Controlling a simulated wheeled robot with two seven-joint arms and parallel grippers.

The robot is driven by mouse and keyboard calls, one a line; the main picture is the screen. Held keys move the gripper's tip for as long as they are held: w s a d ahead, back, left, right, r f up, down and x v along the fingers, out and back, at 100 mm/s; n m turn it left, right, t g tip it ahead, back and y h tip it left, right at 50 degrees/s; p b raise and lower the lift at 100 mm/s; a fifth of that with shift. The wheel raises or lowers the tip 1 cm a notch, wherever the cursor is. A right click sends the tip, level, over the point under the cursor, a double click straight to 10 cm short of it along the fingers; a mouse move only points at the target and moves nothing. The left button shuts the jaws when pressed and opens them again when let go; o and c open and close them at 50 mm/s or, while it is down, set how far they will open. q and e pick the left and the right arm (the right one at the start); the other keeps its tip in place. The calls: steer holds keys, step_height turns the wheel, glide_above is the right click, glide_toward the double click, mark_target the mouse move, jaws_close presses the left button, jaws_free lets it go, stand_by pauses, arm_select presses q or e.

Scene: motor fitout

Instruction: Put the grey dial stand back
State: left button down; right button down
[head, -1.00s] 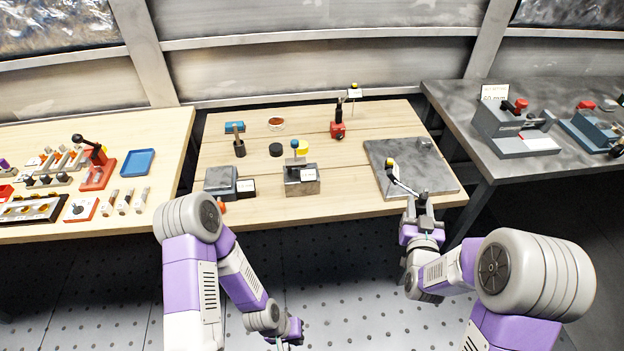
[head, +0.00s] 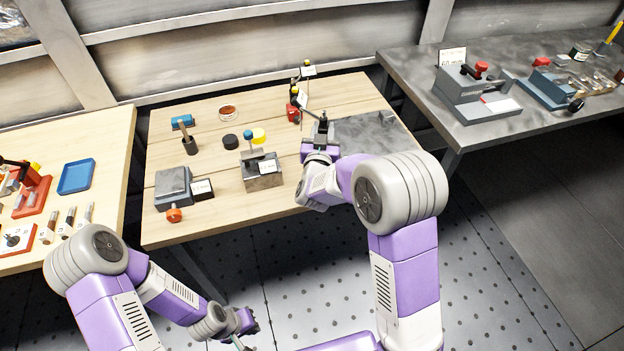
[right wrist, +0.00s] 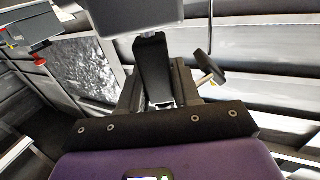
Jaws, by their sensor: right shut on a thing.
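My right gripper (head: 321,143) is shut on the grey dial stand (head: 322,127), at the left edge of the dark grey surface plate (head: 380,135). The stand's thin arm reaches up and left towards the back of the bench. In the right wrist view, a dark post (right wrist: 151,70) is between the fingers, under a grey block (right wrist: 135,14). I cannot tell whether the stand touches the bench. My left gripper (head: 244,322) hangs low in front of the bench, away from the objects; its jaws are too small to read.
The bench's front middle is clear.

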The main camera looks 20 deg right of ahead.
steer(key=w+m+h, duration=0.1)
steer(key=w+g+h+b, duration=0.1)
steer(key=shift+a+r+m+h, duration=0.1)
steer(key=shift+r+m+h, duration=0.05)
steer(key=shift+m+h, duration=0.2)
steer(key=shift+w+a+m+g+h+b, duration=0.1)
steer(key=shift+w+m+g+h+b, duration=0.25)
steer(key=shift+m+h, duration=0.1)
step_height(320, 180, down, 11)
steer(key=a+m+g+h+b, duration=0.1)
steer(key=b, duration=0.3)
steer(key=shift+w+m+g+h, duration=0.3)
steer(key=shift+w+g+h, duration=0.05)
steer(key=shift+w+h, duration=0.1)
steer(key=shift+a, duration=0.1)
steer(key=c, duration=1.2)
jaws_free()
steer(key=shift+f, duration=0.35)
steer(key=o, duration=0.4)
